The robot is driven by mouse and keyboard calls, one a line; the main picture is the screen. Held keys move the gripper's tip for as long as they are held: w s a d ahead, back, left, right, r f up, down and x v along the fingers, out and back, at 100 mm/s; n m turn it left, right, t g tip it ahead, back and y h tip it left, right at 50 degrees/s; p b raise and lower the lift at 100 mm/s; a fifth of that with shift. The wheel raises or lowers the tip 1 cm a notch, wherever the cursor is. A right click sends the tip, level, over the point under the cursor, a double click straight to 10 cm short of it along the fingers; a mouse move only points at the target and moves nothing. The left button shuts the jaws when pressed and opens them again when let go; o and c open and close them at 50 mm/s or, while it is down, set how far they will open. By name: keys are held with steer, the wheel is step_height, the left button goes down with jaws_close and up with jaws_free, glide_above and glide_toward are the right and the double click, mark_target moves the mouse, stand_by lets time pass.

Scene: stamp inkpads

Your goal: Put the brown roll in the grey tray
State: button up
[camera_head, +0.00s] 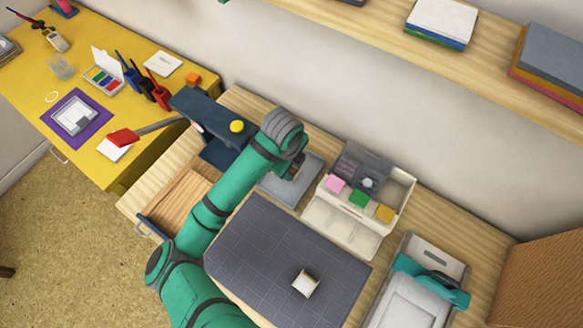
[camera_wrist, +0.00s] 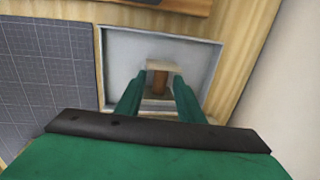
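The brown roll (camera_wrist: 158,84) has a brown core between pale square ends and shows between my fingertips in the wrist view. The grey tray (camera_head: 273,190) lies flat on the wooden table beyond the cutting mat. It also shows in the wrist view (camera_wrist: 122,58), with the roll inside its outline. My gripper (camera_wrist: 159,77) points down over the tray, one finger on each side of the roll. Whether the fingers press on the roll or stand slightly apart from it is unclear, as is whether the roll touches the tray floor. In the head view my gripper (camera_head: 297,173) mostly hides the roll.
A dark gridded cutting mat (camera_head: 265,255) bears a second, whitish roll (camera_head: 306,284). A white organizer box (camera_head: 340,225) with coloured pads stands right of the tray, close to my gripper. A dark blue press-like device (camera_head: 212,118) stands to its left.

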step_height(320, 180, up, 11)
steer(key=s, duration=0.1)
steer(key=shift+a, duration=0.4)
steer(key=shift+f, duration=0.15)
